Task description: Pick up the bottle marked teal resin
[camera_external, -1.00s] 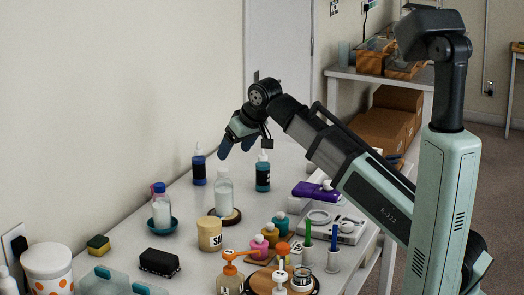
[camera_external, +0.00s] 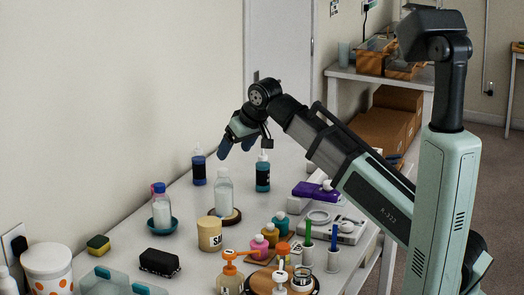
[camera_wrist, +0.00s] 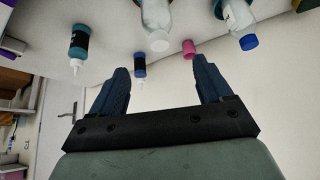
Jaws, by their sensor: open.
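A teal bottle (camera_external: 263,174) with a dark label and pale nozzle stands at the back of the table; its lettering is too small to read. It also shows at upper left in the wrist view (camera_wrist: 79,44), outside my left finger. A dark blue bottle (camera_external: 199,170) with a similar nozzle stands to its left; in the wrist view it shows between my fingers, nearer the left one (camera_wrist: 139,67). My gripper (camera_external: 237,147) is open and empty, above the back of the table, between and higher than these two bottles. It also shows in the wrist view (camera_wrist: 162,75).
A clear bottle (camera_external: 223,190) on a round wooden coaster stands in front of the two bottles. A blue-capped bottle (camera_external: 160,205) sits in a teal bowl to the left. Pump bottles and small jars crowd the front. A purple box (camera_external: 309,191) lies to the right.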

